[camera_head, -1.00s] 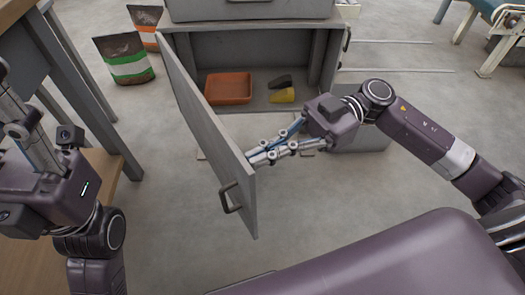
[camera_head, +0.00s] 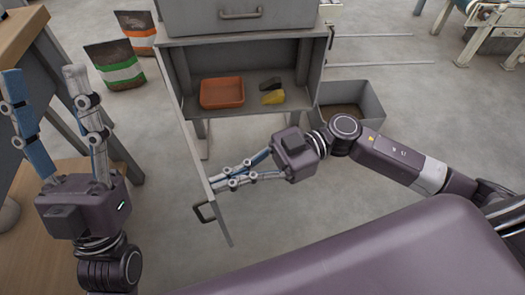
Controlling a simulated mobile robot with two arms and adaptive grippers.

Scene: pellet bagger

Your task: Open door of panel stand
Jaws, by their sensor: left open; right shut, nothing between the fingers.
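The grey panel stand (camera_head: 245,44) has its door (camera_head: 197,150) swung wide open toward me, seen nearly edge-on, with a dark bar handle (camera_head: 204,211) on its outer face. My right gripper (camera_head: 214,184) is shut and empty, its fingers at the inner side of the door near the free edge; I cannot tell whether they touch. My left gripper (camera_head: 50,125) is open and empty at the left, fingers pointing up, well away from the door. Inside the stand are an orange tray (camera_head: 222,92) and a yellow and black item (camera_head: 272,97).
A wooden-topped bench (camera_head: 24,28) with dark legs stands at the left. Bags with green (camera_head: 114,66) and orange bands stand on the floor behind. A grey open bin (camera_head: 350,100) is right of the stand. Floor in front of the stand is clear.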

